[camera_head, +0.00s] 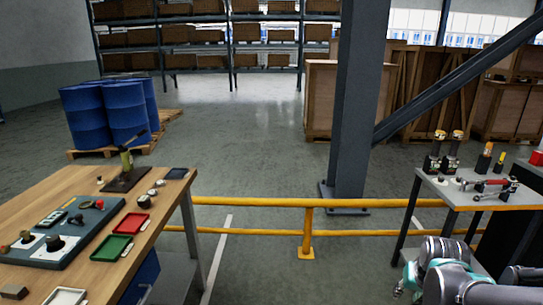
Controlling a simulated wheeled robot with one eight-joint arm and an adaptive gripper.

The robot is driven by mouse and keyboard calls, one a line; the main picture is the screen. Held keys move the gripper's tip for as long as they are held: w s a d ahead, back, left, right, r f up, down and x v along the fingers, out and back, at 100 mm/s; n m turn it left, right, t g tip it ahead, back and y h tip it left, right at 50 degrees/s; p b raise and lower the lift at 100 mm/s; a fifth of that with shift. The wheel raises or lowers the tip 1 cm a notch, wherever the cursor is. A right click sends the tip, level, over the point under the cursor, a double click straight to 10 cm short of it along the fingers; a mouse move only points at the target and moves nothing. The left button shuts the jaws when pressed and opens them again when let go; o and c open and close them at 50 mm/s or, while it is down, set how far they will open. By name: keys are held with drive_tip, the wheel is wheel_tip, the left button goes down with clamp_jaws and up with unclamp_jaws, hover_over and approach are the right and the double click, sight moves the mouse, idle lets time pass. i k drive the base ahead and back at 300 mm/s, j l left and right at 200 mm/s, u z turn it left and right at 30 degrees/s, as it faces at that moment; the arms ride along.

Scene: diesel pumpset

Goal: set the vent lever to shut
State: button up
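On the left wooden table, a brass-coloured upright fitting (126,160) stands on a dark base plate (123,180). A dark lever (133,140) at its top slants up to the right. On the right grey table, a metal piece with red lever-like parts (494,186) lies near the front edge. No label is readable, so I cannot tell which one is the vent lever. My arm shows at the lower right, in front of the right table and apart from both levers. My gripper cannot be made out in this view.
The wooden table (60,195) holds a blue-grey panel, a green tray (111,248) and a red tray (133,223). A yellow rail (307,202) and steel column (356,110) stand between. Blue drums (85,115) stand behind.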

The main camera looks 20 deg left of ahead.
sight(77, 219)
drive_tip(key=k+l+z, duration=0.2)
drive_tip(key=k, duration=0.3)
drive_tip(key=k+l+z, duration=0.2)
drive_tip(key=k, duration=0.35)
drive_tip(key=k+j+u, duration=0.1)
drive_tip(key=k+u, duration=0.15)
drive_tip(key=k+j+u, duration=0.25)
drive_tip(key=u, duration=0.5)
drive_tip(key=k+j+u, duration=0.1)
drive_tip(key=u, duration=0.35)
drive_tip(key=j+u, duration=0.25)
drive_tip(key=u, duration=0.25)
drive_tip(key=i+l+u, duration=0.1)
drive_tip(key=i+l, duration=0.15)
drive_tip(key=i+l+u, duration=0.15)
drive_tip(key=l, duration=0.3)
drive_tip(key=i+l+u, duration=0.1)
drive_tip(key=i+l, duration=0.15)
drive_tip(key=l, duration=0.15)
